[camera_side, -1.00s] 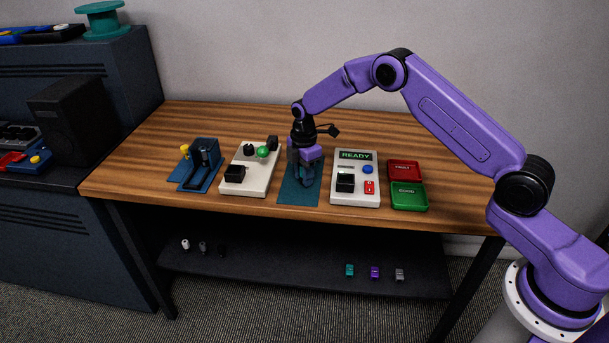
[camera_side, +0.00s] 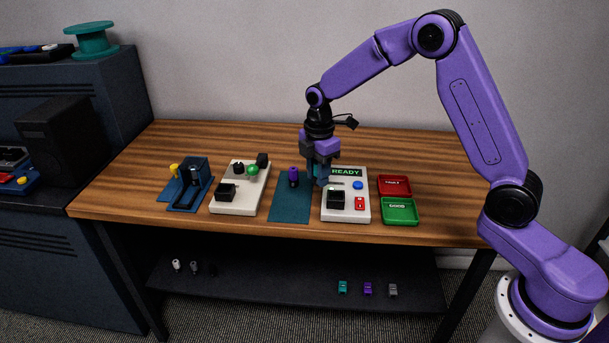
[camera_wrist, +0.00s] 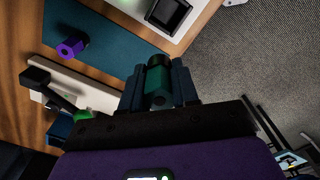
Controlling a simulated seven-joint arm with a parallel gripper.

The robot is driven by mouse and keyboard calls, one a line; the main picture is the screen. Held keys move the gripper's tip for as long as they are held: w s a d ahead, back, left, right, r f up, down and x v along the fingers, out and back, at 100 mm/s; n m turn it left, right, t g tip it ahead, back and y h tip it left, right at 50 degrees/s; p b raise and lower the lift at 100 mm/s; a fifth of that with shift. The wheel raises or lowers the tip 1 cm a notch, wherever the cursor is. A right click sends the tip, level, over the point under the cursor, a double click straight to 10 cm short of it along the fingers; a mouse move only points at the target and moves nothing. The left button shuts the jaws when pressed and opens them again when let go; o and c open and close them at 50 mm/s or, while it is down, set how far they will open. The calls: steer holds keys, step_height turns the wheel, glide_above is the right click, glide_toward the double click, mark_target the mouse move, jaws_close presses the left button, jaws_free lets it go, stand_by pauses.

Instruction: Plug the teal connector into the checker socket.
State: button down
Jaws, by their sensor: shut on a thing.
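My gripper (camera_side: 319,177) is shut on the teal connector (camera_wrist: 158,78), which sits between its two dark fingers in the wrist view. The side view shows my gripper pointing down above the left back part of the white checker (camera_side: 361,208), beside its lit READY screen (camera_side: 346,172). The checker socket (camera_side: 335,199) is a black block on the checker's front left; it also shows at the top of the wrist view (camera_wrist: 168,14). The held connector is apart from the socket. In the side view the connector is mostly hidden by the fingers.
A purple connector (camera_side: 294,176) stands on the teal mat (camera_side: 289,207), left of my gripper. A white box with a green knob (camera_side: 252,170) and a blue fixture (camera_side: 190,188) stand further left. Red (camera_side: 394,185) and green (camera_side: 399,210) trays lie right of the checker.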

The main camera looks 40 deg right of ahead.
steer(key=s+r, duration=0.5)
steer(key=r, duration=0.2)
steer(key=shift+d+r, duration=0.15)
steer(key=shift+d, duration=0.1)
stand_by(0.6)
steer(key=shift+s, duration=0.1)
steer(key=shift+w+d+f, duration=0.5)
steer(key=shift+d+f, duration=0.15)
steer(key=shift+f, duration=0.95)
steer(key=shift+w+d+f, duration=0.55)
steer(key=shift+d+f, duration=0.15)
steer(key=shift+f, duration=0.85)
steer(key=shift+w+d+f, duration=0.5)
steer(key=shift+d+f, duration=0.15)
steer(key=shift+f, duration=0.95)
steer(key=shift+f, duration=1.5)
